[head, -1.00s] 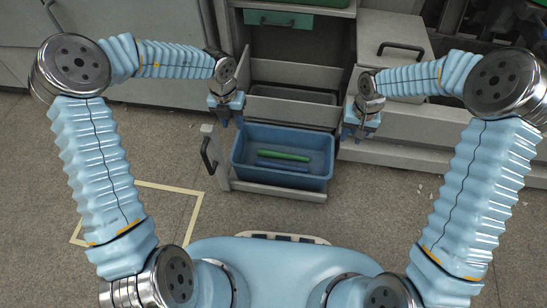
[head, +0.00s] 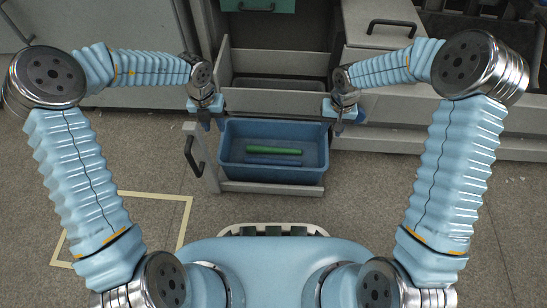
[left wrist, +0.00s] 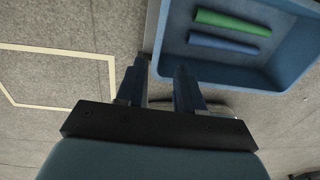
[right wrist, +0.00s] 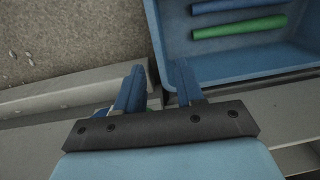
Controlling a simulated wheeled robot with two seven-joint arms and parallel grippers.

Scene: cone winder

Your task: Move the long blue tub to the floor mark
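The long blue tub (head: 273,177) sits in a pulled-out drawer, upright, with a green rod (head: 273,150) and a blue rod (head: 273,160) inside. My left gripper (head: 208,120) is at the tub's left end; in the left wrist view its open fingers (left wrist: 161,66) lie on either side of the tub's end wall (left wrist: 158,45). My right gripper (head: 341,122) is at the right end; in the right wrist view its open fingers (right wrist: 160,66) also lie on either side of the wall line (right wrist: 156,45). Contact cannot be told. The floor mark (head: 184,222) is a pale yellow outline at lower left.
Grey cabinets stand behind and right. A green bin (head: 258,5) is above. The floor between drawer and mark is clear; small white scraps lie at the right.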

